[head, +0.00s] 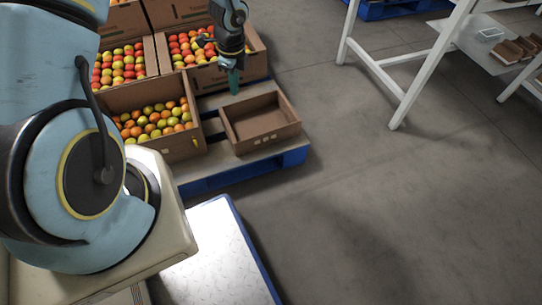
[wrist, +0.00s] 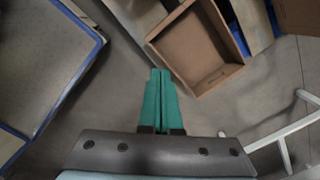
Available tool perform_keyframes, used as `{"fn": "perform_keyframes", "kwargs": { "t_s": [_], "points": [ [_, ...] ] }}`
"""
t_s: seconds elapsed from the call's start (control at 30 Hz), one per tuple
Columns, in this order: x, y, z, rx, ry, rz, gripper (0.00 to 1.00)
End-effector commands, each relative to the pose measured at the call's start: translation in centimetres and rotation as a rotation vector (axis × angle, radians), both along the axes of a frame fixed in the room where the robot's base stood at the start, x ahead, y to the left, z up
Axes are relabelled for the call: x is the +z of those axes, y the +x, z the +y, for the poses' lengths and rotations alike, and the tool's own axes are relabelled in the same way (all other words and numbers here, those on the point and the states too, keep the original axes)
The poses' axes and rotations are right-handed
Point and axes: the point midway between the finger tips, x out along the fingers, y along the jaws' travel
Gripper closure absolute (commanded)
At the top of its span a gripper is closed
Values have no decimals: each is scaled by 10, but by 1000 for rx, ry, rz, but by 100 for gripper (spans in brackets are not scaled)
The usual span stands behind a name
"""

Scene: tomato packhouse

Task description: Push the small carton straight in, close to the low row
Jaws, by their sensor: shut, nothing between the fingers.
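The small carton (head: 262,136) is an empty, open brown box on the pallet's front right corner. In the wrist view the small carton (wrist: 192,48) lies just beyond and to the right of the fingers. My gripper (head: 233,84) is shut and empty, its green fingers pointing down behind the carton's back left corner. In the wrist view my gripper (wrist: 160,76) shows both fingers together. I cannot tell whether they touch the carton. The low row shows as cartons full of tomatoes, with one tomato carton (head: 180,150) left of the small carton across a narrow gap.
A blue-edged pallet (head: 291,159) carries the cartons. More tomato cartons stand behind. A white-framed table (head: 404,104) stands at the right. A metal plate with a blue edge (head: 214,262) lies in front.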

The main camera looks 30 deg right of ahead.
Motion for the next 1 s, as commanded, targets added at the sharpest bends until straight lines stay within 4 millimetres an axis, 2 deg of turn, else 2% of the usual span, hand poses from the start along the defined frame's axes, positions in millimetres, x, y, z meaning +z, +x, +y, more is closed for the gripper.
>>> {"fn": "perform_keyframes", "kwargs": {
  "t_s": [0.03, 0.1, 0.2, 0.3, 0.43, 0.63, 1.0],
  "points": [
    [-58, -14, -21, -153, 6, 20, 100],
    [-104, -30, -45, -351, 7, 37, 100],
    [-154, -52, -70, -577, 2, 55, 100],
    [-186, -68, -85, -728, -2, 65, 100],
    [-204, -78, -93, -819, -6, 71, 100],
    [-228, -80, -94, -833, -5, 72, 100],
    [-304, -80, -93, -829, -4, 74, 100]
  ]
}}
